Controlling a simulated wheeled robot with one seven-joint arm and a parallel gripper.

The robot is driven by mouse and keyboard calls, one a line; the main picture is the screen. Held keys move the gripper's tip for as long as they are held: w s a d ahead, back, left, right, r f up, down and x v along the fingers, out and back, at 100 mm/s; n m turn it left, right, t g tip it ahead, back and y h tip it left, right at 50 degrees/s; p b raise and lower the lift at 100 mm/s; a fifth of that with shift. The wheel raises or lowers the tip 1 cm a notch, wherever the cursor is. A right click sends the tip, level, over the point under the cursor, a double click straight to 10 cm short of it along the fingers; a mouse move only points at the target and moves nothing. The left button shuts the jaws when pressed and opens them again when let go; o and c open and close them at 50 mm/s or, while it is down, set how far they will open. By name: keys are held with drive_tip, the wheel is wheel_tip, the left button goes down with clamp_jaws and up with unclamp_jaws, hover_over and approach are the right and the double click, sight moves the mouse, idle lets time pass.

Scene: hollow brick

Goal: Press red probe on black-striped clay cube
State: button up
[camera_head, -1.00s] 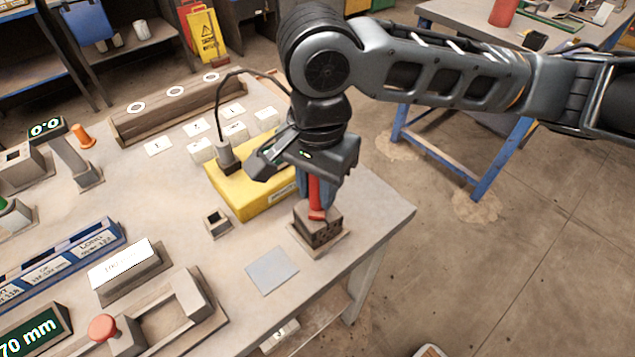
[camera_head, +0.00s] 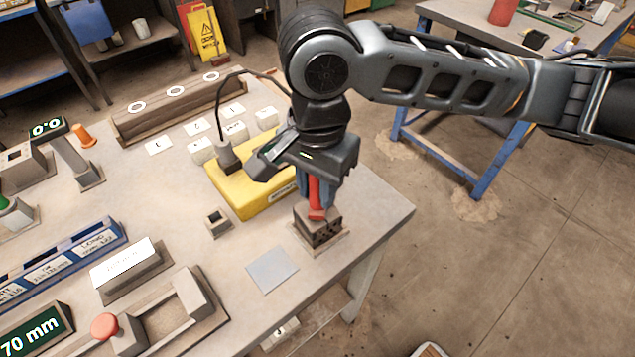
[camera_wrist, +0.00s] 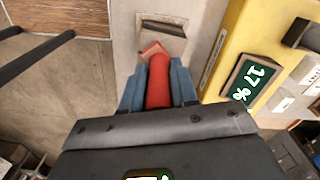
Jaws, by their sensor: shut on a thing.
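My gripper (camera_head: 316,190) is shut on the red probe (camera_head: 317,212) and holds it about upright, tip down. In the wrist view the red probe (camera_wrist: 158,82) sits between my blue fingers. Below it is a dark brown clay cube (camera_head: 325,233) with dark marks on its side, standing on a pale base near the table's right edge. The probe's lower end is at the cube's top; the exact contact is hard to tell.
A grey flat plate (camera_head: 272,270) lies in front of the cube. A small hollow block (camera_head: 217,222) stands left of it. Several white numbered blocks (camera_head: 235,130) are behind the meter. A red-knobbed fixture (camera_head: 104,327) is at the front left.

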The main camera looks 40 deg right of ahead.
drive_tip(key=shift+f, duration=0.1)
wheel_tip(320, 180, up, 5)
drive_tip(key=p, duration=0.5)
drive_tip(key=shift+r+p, duration=0.5)
drive_tip(key=shift+r, duration=0.55)
idle(1.3)
